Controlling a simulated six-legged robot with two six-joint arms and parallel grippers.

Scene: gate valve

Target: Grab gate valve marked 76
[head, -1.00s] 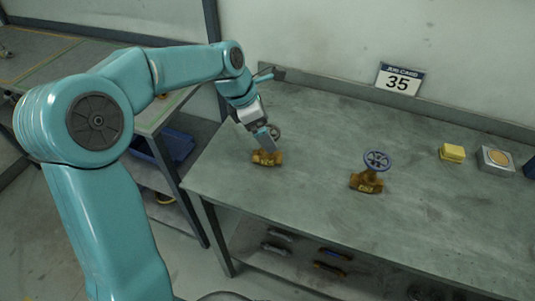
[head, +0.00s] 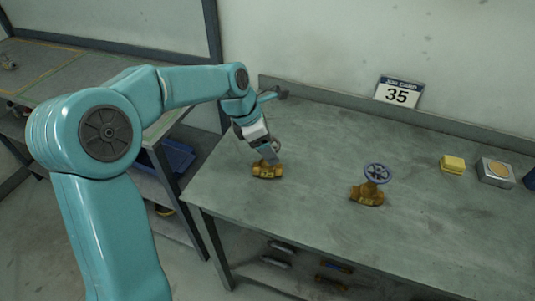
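Two brass gate valves stand on the grey workbench (head: 320,190). The left valve (head: 267,172) is directly under my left gripper (head: 269,158), which points down at its top and overlaps its stem and handwheel in the picture. The gap between the fingers is hidden, so I cannot tell whether they hold it. The right valve (head: 367,194) stands upright and apart, with a blue-grey handwheel (head: 378,173). Both have small pale markings on the body that are too small to read. My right gripper is not in view.
A job card reading 35 (head: 398,93) leans at the bench's back edge. A yellow block (head: 452,164) and a grey box with a round tan top (head: 495,172) stand at the right. Several small items lie on the lower shelf. The bench between the valves is clear.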

